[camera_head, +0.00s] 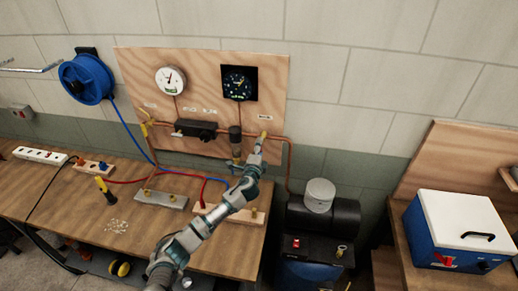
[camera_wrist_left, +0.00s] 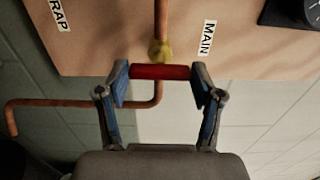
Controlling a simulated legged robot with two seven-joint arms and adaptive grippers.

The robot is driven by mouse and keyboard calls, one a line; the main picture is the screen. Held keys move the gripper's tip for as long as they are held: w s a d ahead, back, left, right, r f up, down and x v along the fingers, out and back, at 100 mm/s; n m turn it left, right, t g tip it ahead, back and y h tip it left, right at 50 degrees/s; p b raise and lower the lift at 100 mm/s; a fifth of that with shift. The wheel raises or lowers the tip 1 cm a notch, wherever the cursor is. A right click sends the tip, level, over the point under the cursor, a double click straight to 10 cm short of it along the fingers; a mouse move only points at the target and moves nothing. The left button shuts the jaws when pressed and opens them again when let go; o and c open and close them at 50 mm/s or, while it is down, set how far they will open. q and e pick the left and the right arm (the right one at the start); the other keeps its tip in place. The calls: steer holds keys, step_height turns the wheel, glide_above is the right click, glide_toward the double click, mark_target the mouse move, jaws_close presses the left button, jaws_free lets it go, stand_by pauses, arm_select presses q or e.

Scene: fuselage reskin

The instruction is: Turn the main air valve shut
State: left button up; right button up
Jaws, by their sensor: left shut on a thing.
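The main air valve is a brass body (camera_wrist_left: 161,52) on a copper pipe, beside a label reading MAIN (camera_wrist_left: 207,38). Its red handle (camera_wrist_left: 160,72) lies crosswise to the pipe in the left wrist view. My left gripper (camera_wrist_left: 160,76) has its two fingers at the two ends of this handle and is shut on it. In the head view my left gripper (camera_head: 260,143) is at the right part of the wooden panel (camera_head: 215,65), and it mostly hides the valve. My right gripper is not in view.
The panel carries a white gauge (camera_head: 171,80), a dark gauge (camera_head: 239,83) and a black block (camera_head: 195,129). A copper pipe (camera_head: 289,165) bends down at its right. A workbench (camera_head: 50,190) with hoses stands below. A compressor (camera_head: 320,215) stands to the right.

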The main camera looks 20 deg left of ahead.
arm_select(q)
steer(key=shift+d+f, duration=0.15)
steer(key=shift+f, duration=0.2)
steer(key=o, duration=1.1)
steer(key=shift+o, duration=0.2)
steer(key=shift+r, duration=0.1)
steer(key=v, duration=1.2)
